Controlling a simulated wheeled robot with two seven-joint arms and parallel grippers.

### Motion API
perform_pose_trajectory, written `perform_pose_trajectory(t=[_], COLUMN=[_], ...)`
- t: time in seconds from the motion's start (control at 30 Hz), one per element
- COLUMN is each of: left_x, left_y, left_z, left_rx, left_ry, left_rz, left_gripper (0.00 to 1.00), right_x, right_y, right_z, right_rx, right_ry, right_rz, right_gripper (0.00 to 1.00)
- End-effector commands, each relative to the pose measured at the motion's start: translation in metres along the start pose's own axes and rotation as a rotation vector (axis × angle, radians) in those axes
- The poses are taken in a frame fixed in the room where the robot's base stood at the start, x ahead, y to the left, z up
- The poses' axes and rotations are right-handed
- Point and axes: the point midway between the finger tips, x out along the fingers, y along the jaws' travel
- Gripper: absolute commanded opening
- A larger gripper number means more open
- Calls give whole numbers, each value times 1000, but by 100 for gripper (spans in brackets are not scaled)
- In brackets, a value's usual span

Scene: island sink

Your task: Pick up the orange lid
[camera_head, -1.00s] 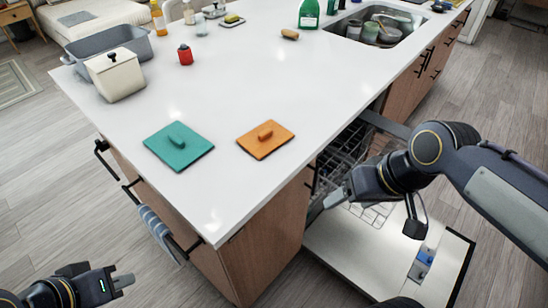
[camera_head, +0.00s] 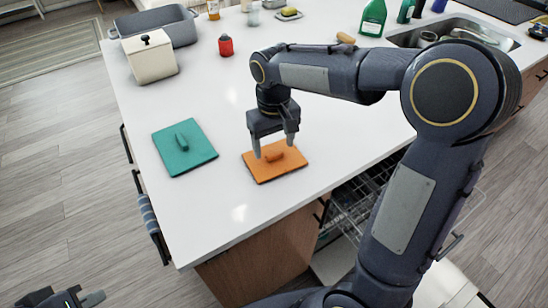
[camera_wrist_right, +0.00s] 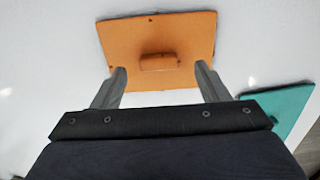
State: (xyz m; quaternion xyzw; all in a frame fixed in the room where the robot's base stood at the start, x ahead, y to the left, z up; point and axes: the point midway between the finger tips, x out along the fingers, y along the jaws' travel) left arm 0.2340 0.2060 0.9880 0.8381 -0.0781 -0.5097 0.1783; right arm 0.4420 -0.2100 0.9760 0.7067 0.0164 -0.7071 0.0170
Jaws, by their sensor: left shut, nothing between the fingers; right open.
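The orange lid (camera_head: 262,168) lies flat on the white island counter, near its front edge. It is a square plate with a raised handle in the middle. My right gripper (camera_head: 273,146) points down over the lid, open, with one finger on each side of the handle in the head view. In the right wrist view the lid (camera_wrist_right: 155,35) and its handle show ahead of the two parted fingertips (camera_wrist_right: 160,75), with nothing between them. Whether the fingertips touch the lid is unclear. My left gripper (camera_head: 92,299) is shut and empty, low at the left, away from the counter.
A teal lid (camera_head: 190,160) lies left of the orange one; it also shows in the right wrist view (camera_wrist_right: 285,105). A cream container (camera_head: 150,62), grey basin (camera_head: 160,22) and red jar (camera_head: 225,45) stand farther back. An open dishwasher (camera_head: 355,200) is below the counter's right edge.

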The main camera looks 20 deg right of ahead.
Motion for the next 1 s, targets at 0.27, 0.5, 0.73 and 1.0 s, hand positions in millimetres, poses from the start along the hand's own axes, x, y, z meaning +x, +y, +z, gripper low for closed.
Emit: perform_pose_trajectory(t=[0.27,0.5,0.73,1.0], left_x=[1,1,1,0], left_y=[0,0,0,0], left_z=[0,0,0,0], left_rx=[0,0,0,0], left_ry=[0,0,0,0], left_rz=[0,0,0,0], left_gripper=[0,0,0,0], right_x=[21,20,20,20], right_y=[1,1,1,0], right_z=[0,1,1,1], right_rx=[2,1,1,1], right_ry=[1,1,1,1], right_rz=[0,0,-1,-1], right_gripper=[68,56,26,20])
